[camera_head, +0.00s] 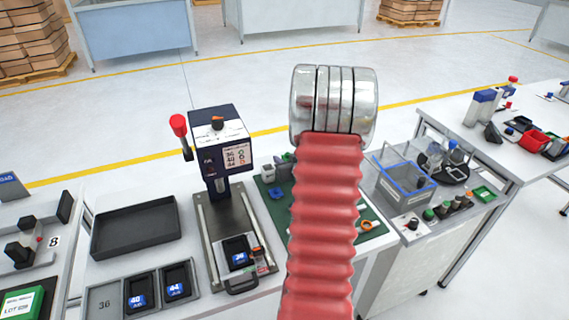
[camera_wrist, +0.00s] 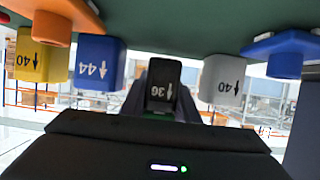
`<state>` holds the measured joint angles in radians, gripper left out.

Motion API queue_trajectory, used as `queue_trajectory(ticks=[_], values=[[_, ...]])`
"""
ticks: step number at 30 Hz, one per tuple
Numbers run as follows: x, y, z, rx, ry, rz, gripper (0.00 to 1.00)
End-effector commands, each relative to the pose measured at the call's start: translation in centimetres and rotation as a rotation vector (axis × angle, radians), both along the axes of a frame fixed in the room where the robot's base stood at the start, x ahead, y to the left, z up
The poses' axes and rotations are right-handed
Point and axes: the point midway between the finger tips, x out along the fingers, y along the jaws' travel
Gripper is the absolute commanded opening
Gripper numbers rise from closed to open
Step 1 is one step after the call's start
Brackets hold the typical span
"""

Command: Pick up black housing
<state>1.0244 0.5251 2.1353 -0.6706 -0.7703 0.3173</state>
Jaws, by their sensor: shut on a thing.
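In the wrist view, which shows the scene upside down, my gripper (camera_wrist: 160,108) is shut on the black housing (camera_wrist: 163,80), a small dark block with a white mark that looks like 36 and an arrow. The housing stands between the fingers, close to the green mat (camera_wrist: 190,22); I cannot tell whether it still touches it. A blue block marked 44 (camera_wrist: 100,62) and a grey block marked 40 (camera_wrist: 222,80) stand on either side, apart from it. In the head view my red arm hides the gripper and the housing.
A yellow block (camera_wrist: 42,55), an orange part (camera_wrist: 62,18) and a blue part (camera_wrist: 284,52) are also near the gripper. In the head view a press (camera_head: 219,150) and a black tray (camera_head: 136,228) stand left of my arm; a grey bin (camera_head: 403,186) stands right.

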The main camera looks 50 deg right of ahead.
Motion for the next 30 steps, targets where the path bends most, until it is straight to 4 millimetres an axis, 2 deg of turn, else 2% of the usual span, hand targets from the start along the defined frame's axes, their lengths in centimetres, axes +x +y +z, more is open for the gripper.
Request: queue_trajectory(ticks=[9,16,21,30], values=[[0.1,0.0,5.1,-0.005,-0.004,0.001,0.07],[0.1,0.0,8.0,-0.004,-0.001,0.001,0.07],[0.1,0.0,8.7,-0.001,-0.001,0.001,0.07],[0.1,0.1,8.7,-0.001,-0.001,0.001,0.07]])
